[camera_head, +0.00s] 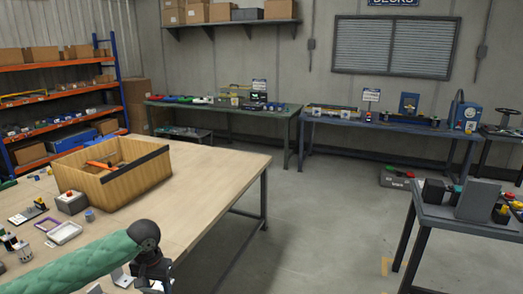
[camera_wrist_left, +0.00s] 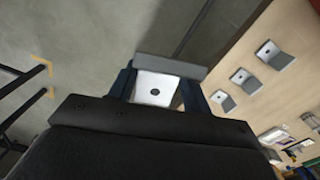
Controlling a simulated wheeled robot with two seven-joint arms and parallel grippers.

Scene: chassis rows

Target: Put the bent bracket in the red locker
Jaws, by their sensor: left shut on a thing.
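My left gripper (camera_head: 152,277) is at the front edge of the wooden table, at the end of my green-sleeved arm in the head view. In the left wrist view its jaws are shut on a bent bracket (camera_wrist_left: 152,90), a pale metal plate with a dark round hole. Part of this bracket is hidden by the gripper. Several similar brackets lie on the table in the wrist view, among them one bracket (camera_wrist_left: 274,54) and another bracket (camera_wrist_left: 245,80). A loose bracket (camera_head: 121,278) also shows beside the gripper in the head view. I see no red locker. My right gripper is out of view.
A wooden box (camera_head: 120,188) stands on the wooden table (camera_head: 205,180), with small parts to its left. Orange shelving (camera_head: 60,97) stands at the far left. Benches line the back wall, and a dark table (camera_head: 450,217) stands at right. The floor (camera_head: 315,215) between is open.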

